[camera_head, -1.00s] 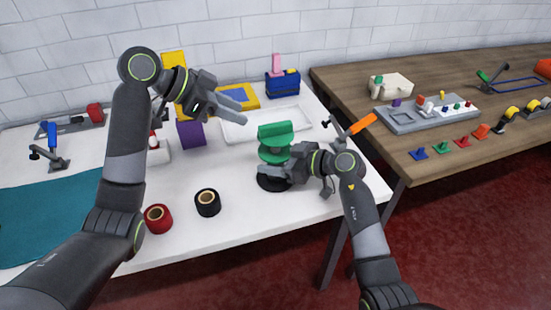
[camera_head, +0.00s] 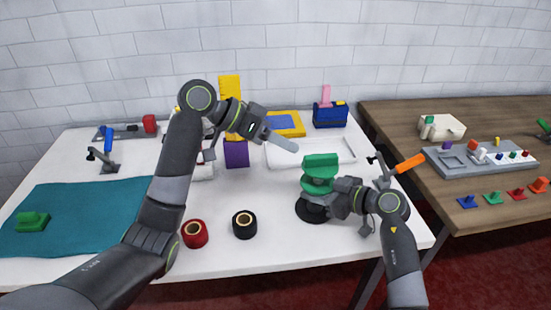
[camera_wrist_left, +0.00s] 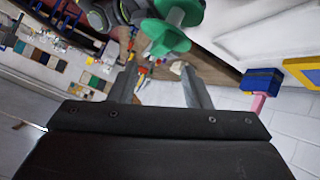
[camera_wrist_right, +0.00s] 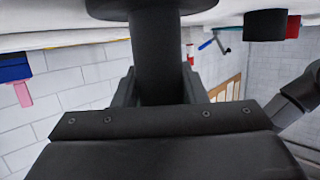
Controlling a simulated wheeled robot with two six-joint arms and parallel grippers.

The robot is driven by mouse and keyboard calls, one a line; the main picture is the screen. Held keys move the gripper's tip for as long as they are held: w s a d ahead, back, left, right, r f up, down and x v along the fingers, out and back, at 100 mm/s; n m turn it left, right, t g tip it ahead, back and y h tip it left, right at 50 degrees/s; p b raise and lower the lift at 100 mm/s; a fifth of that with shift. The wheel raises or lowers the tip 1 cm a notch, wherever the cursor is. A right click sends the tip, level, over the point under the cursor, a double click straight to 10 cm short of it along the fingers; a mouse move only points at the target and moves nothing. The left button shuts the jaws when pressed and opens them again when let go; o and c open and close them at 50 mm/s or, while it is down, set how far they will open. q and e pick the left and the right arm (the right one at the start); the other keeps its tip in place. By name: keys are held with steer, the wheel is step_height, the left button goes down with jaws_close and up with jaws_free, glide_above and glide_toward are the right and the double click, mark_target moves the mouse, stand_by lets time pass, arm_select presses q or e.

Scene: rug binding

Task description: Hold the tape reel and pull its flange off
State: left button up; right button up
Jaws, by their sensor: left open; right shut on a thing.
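The tape reel (camera_head: 320,172) has a green upper flange and a lower green disc, and stands upright on a black post with a round black base (camera_head: 310,208). My right gripper (camera_head: 336,203) is shut on the black post (camera_wrist_right: 158,60), below the green discs; the post fills its jaws in the right wrist view. My left gripper (camera_head: 292,146) is open and empty, above and left of the reel, apart from it. In the left wrist view the green flange (camera_wrist_left: 160,38) shows just beyond the open fingertips (camera_wrist_left: 158,68), with a pale hub.
A white tray (camera_head: 345,160) lies behind the reel. A black tape roll (camera_head: 244,234) and a red one (camera_head: 194,244) lie front left. A purple block (camera_head: 236,160) stands behind them. An orange-handled clamp (camera_head: 408,164) is right of the reel. The teal mat (camera_head: 85,200) bears a green piece.

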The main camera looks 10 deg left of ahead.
mark_target(309, 157)
arm_select(q)
step_height(309, 157, down, 4)
steer(key=a+n+t+h, duration=0.2)
steer(key=n+h, duration=0.3)
steer(key=n, duration=2.6)
steer(key=x, duration=1.1)
steer(key=shift+s+d, duration=0.15)
steer(key=shift+d, duration=0.1)
